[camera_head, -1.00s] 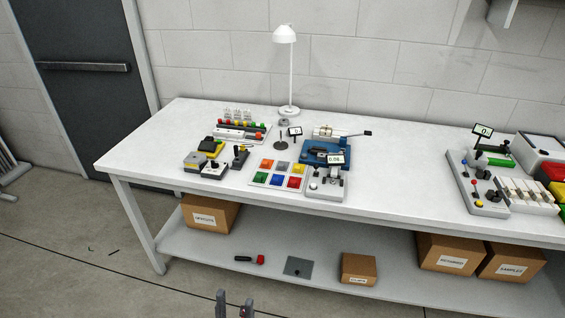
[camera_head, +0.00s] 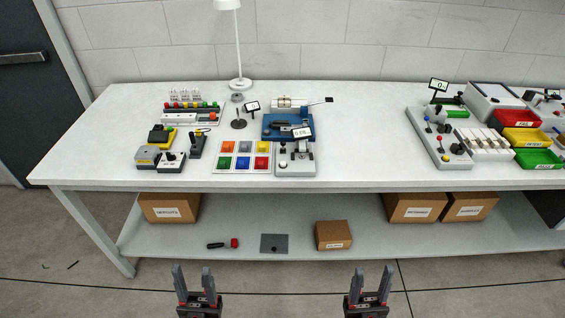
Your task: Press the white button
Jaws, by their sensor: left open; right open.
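A white panel (camera_head: 217,171) on the workbench holds two rows of square coloured buttons. A small round white knob (camera_head: 283,164) sits on the grey device (camera_head: 296,171) just right of the panel; I cannot tell which of the two is the white button. My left gripper (camera_head: 194,284) and my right gripper (camera_head: 371,284) are at the bottom of the head view, in front of the bench. Both are open, empty and far from the buttons.
The white workbench (camera_head: 350,140) has a clear stretch right of the panel. Control boxes (camera_head: 170,160) stand left of it, and a lamp (camera_head: 239,60) behind. More devices and coloured bins (camera_head: 525,137) stand at the right. Cardboard boxes (camera_head: 333,235) are on the lower shelf.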

